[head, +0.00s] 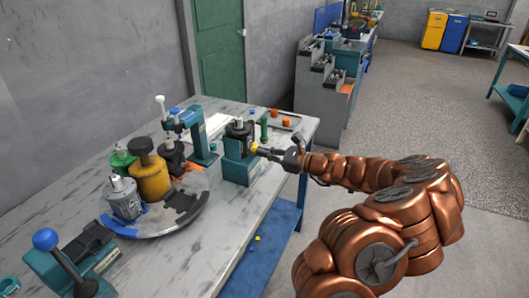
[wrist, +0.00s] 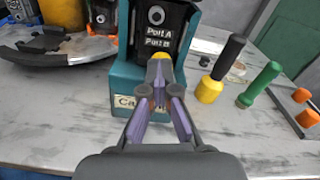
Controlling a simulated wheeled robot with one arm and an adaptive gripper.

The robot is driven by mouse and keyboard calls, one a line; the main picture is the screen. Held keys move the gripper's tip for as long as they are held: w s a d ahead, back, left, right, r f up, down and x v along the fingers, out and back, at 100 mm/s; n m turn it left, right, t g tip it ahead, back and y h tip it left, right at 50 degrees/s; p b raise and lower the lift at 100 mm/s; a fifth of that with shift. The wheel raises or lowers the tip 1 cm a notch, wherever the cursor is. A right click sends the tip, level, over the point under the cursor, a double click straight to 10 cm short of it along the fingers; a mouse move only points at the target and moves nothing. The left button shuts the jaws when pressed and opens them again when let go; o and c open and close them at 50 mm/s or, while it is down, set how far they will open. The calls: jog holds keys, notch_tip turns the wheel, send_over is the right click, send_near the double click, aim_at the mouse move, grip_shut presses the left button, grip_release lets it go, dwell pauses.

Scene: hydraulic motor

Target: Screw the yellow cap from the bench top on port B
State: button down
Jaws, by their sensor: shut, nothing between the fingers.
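The motor (wrist: 177,18) is a black block held in a teal stand (wrist: 121,82). It also shows in the head view (head: 238,129). Its face carries the labels Port A and Port B, with a round port (wrist: 156,15) above them. A small yellow cap (wrist: 161,56) shows just below the Port B label, right in front of my fingertips. I cannot tell how far it is seated, and port B itself is hidden. My gripper (wrist: 158,72) is shut with nothing between its fingers, close to or touching the cap. In the head view my gripper (head: 283,154) points at the motor's front.
Right of the stand are a yellow-and-black tool (wrist: 210,88), a green tool (wrist: 260,85) and a tray with orange pieces (wrist: 303,95). A round tray (head: 190,218) with several parts stands left on the bench. A small yellow piece (head: 257,238) lies on the blue lower shelf.

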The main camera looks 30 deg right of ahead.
jog(key=shift+a+r+p, duration=0.1)
jog(key=shift+r+p, duration=0.1)
jog(key=shift+p, duration=0.5)
jog(key=shift+m+p, duration=1.1)
jog(key=shift+p, duration=0.9)
jog(key=c, duration=1.2)
grip_release()
jog(key=shift+w+f, duration=0.1)
jog(key=shift+c, duration=0.2)
jog(key=shift+d+f, duration=0.2)
jog(key=shift+d, duration=0.05)
jog(key=shift+f, duration=0.1)
jog(key=n+b, duration=0.7)
jog(key=b, duration=0.8)
jog(key=shift+n, duration=0.4)
